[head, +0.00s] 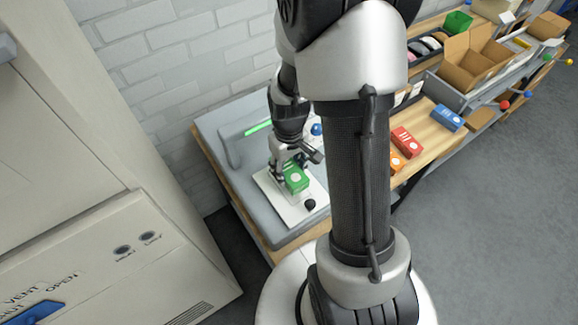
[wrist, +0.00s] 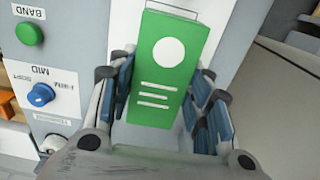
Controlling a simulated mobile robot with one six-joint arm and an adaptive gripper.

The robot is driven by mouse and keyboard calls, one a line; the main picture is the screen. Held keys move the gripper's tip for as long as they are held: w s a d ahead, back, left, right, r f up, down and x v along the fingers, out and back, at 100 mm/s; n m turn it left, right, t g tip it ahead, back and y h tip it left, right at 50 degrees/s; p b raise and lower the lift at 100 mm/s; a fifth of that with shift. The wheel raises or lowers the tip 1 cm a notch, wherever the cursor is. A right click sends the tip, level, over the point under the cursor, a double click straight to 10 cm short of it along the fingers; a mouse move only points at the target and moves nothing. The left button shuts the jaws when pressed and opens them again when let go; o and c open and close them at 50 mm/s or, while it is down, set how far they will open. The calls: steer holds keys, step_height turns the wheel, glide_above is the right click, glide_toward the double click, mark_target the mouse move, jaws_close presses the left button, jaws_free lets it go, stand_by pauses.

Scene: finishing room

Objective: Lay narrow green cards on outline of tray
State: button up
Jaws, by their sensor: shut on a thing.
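A green card box (head: 297,179) with a white disc and white stripes is in my gripper (head: 292,168), over the white plate (head: 277,205) on the grey machine. In the wrist view the green card box (wrist: 168,62) is between the blue-padded fingers of my gripper (wrist: 166,98), its striped end toward my palm. Whether its underside touches the plate I cannot tell.
The machine has a lit green bar (head: 258,127), a black knob (head: 310,204) and a blue knob (wrist: 41,95). To the right, the wooden bench holds red (head: 405,141), orange (head: 396,162) and blue (head: 447,118) boxes and an open carton (head: 472,62). A beige cabinet (head: 75,190) stands left.

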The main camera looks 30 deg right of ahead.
steer(key=shift+f+b, duration=1.4)
steer(key=shift+f, duration=0.6)
steer(key=o, duration=1.3)
steer(key=shift+o, duration=0.2)
steer(key=o, duration=0.7)
steer(key=shift+r, duration=0.1)
steer(key=shift+r+p, duration=0.9)
steer(key=shift+r, duration=0.15)
steer(key=shift+r, duration=0.15)
